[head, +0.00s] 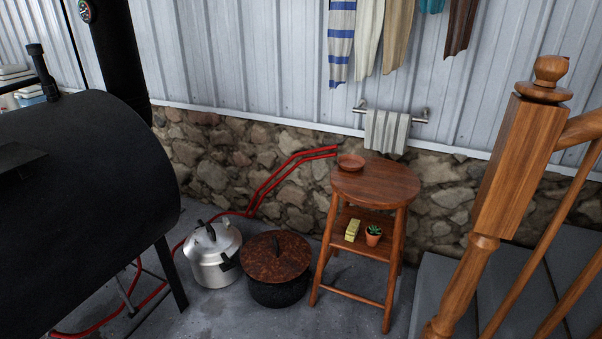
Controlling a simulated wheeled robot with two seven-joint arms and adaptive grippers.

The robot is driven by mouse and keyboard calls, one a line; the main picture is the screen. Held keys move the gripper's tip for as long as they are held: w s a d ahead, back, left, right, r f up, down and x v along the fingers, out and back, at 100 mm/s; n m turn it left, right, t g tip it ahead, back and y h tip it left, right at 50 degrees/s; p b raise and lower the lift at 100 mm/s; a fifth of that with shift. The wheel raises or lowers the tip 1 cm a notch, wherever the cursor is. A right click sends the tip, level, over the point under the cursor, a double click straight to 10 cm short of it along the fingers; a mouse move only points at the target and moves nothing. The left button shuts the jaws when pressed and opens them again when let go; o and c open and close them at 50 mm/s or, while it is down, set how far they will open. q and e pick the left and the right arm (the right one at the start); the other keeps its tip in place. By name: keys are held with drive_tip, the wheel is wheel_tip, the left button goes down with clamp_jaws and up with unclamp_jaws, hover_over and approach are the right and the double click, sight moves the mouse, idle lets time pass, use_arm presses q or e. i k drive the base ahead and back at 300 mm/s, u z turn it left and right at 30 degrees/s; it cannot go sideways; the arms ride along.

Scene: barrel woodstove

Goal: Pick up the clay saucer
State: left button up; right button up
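The clay saucer (350,161) is a small, round, reddish-brown dish. It sits on the back left part of the round top of a wooden stool (385,185), close to the stone wall. It looks upright, and nothing is seen in it. Neither of my grippers shows in the head view.
A black barrel stove (85,190) fills the left. A silver pot (212,258) and a rusty-lidded pot (277,262) stand left of the stool. Red tubing (275,183) passes behind. A wooden stair post (500,180) is at right. A small potted plant (373,235) is on the stool's lower shelf.

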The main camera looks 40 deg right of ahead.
sight(349, 162)
drive_tip(key=u, duration=0.15)
drive_tip(key=i, duration=2.05)
drive_tip(key=z, duration=1.6)
drive_tip(key=i, duration=0.75)
drive_tip(key=z, duration=0.7)
